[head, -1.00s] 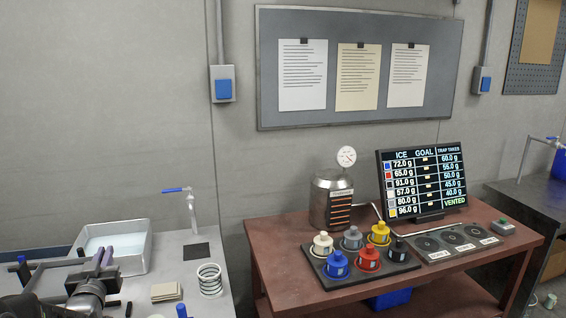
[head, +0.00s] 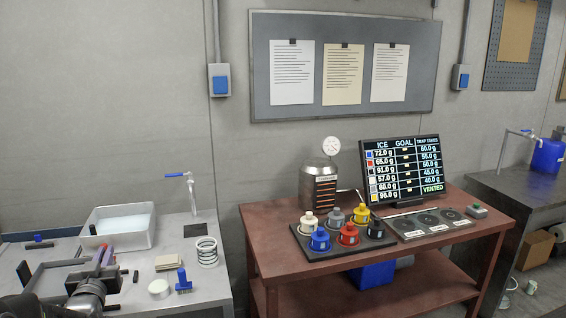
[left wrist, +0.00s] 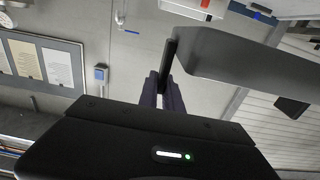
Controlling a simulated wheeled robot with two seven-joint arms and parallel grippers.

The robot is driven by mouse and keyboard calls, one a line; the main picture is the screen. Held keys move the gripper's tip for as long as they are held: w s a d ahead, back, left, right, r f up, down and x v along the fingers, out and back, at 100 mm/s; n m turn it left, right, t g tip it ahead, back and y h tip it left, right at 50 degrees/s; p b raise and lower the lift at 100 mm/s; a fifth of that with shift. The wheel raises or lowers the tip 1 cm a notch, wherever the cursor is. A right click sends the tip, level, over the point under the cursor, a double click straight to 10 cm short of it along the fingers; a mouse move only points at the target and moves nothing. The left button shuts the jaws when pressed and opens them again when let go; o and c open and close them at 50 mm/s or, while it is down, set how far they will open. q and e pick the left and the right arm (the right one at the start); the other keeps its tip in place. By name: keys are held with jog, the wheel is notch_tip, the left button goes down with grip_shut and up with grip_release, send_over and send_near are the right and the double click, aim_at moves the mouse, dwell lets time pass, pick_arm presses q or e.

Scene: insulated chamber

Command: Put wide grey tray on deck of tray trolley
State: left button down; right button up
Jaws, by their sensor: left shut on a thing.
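My left gripper (head: 104,262) shows at the lower left of the head view, with dark purplish fingers. In the left wrist view its fingers (left wrist: 168,92) are closed on a dark handle of the wide grey tray (left wrist: 225,55). The tray extends to the upper right there, with another dark grip on it. In the head view the tray (head: 55,277) is partly covered by my arm and hard to tell from the grey bench behind it. The tray trolley cannot be made out. My right gripper is not in view.
A grey bench (head: 205,290) at left holds a pale basin (head: 125,229), a wire coil (head: 206,252), pads and a blue brush (head: 183,282). A red-brown table (head: 262,232) holds coloured pots, a flask and a screen (head: 405,180). A dark bench (head: 515,190) stands at right.

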pick_arm(q)
jog(key=shift+s+d+r, duration=0.15)
jog(key=shift+s+r, duration=0.05)
jog(key=shift+r, duration=0.3)
jog(key=shift+s+d+r, duration=0.15)
jog(key=shift+s+r, duration=0.05)
jog(key=shift+r, duration=0.25)
jog(key=s+d+f+m+h+b, duration=0.1)
jog(key=d+f+m+h+b, duration=0.1)
jog(key=d+f, duration=0.9)
jog(key=s+d+f+m+t+h+b, duration=0.1)
jog(key=d+f+h+b, duration=0.2)
jog(key=d+f+b, duration=0.4)
jog(key=d+f, duration=0.5)
jog(key=d, duration=0.5)
jog(key=shift+s+d+m+h+b, duration=0.25)
jog(key=shift+s+m+h+b, duration=0.05)
jog(key=shift+s+m+h, duration=0.1)
jog(key=shift+r, duration=0.1)
